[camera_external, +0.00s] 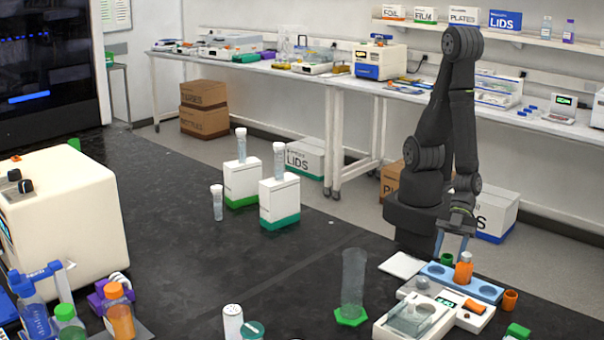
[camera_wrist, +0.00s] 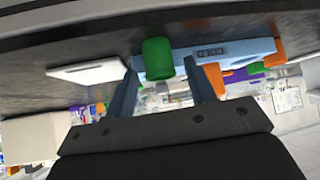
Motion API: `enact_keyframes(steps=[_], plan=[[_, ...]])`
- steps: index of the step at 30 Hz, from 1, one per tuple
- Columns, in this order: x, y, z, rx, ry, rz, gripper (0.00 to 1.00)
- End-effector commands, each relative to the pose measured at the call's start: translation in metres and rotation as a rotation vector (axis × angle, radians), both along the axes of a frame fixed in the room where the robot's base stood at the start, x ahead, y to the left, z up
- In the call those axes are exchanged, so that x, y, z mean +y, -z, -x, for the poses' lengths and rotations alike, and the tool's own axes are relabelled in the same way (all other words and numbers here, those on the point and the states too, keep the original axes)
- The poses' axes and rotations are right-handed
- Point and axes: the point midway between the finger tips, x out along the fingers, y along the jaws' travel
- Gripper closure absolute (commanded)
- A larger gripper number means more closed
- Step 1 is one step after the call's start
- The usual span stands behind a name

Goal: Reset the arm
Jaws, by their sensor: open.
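My gripper (camera_external: 453,243) hangs low at the right of the black bench, just behind the blue rack. In the wrist view its two fingers (camera_wrist: 160,85) stand apart with nothing held between them. The blue rack (camera_external: 436,270) carries a bottle with an orange lower part (camera_external: 464,268) and a small green cap-like piece (camera_external: 446,259). In the wrist view the green piece (camera_wrist: 157,58) shows beyond the fingers, and the rack's blue side (camera_wrist: 225,50) lies behind it. I cannot tell the exact gap between fingers and rack.
A balance (camera_external: 413,317), an orange cup (camera_external: 510,299) and a white plate (camera_external: 400,265) are close to the rack. A clear cylinder on a green foot (camera_external: 353,283) stands left of them. Two white boxes with tubes (camera_external: 279,201) stand mid-bench. The bench's middle (camera_external: 200,265) is clear.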

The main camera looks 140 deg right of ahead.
Motion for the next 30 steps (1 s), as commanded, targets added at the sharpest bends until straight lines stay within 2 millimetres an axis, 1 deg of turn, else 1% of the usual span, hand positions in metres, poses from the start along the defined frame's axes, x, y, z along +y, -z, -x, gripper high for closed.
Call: enact_keyframes(steps=[2, 3, 6, 16, 18, 30], plan=[[0.000, 0.008, -0.006, 0.002, 0.002, 0.003, 0.50], [0.001, 0.006, -0.005, 0.000, 0.000, -0.001, 0.50], [0.002, -0.007, -0.005, -0.002, 0.001, -0.005, 0.50], [0.001, -0.039, -0.005, -0.001, 0.001, -0.005, 0.50], [-0.009, -0.043, -0.007, 0.000, 0.004, -0.003, 0.50], [-0.051, -0.067, -0.014, 0.000, 0.004, -0.003, 0.50]])
